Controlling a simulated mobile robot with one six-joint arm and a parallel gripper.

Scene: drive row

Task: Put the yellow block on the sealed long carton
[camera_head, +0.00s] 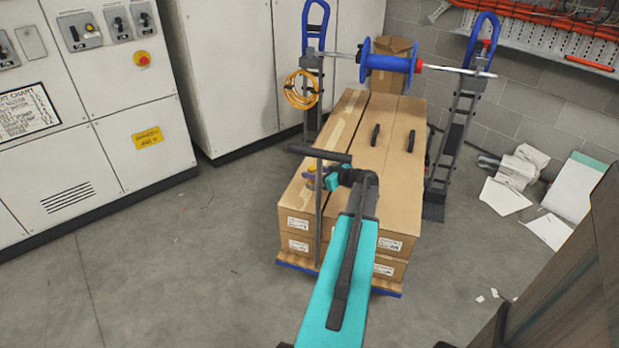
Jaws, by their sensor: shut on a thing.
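My gripper (317,172) is small in the head view, at the end of my teal arm. It is shut on the yellow block (311,168), of which only a small piece shows. They appear over the near left part of the stacked cartons; I cannot tell the height or whether the block touches a carton. The long carton with a tape strip along its top (345,120) looks sealed and lies on the left of the stack. Its near end is partly hidden by my arm and a dark handle bar.
A second long carton (405,160) with two black handles lies alongside on the right. A blue reel (390,62) hangs on a bar between two stands behind. Orange cable (301,90) hangs on the left stand. Grey cabinets stand left; papers lie right. The left floor is clear.

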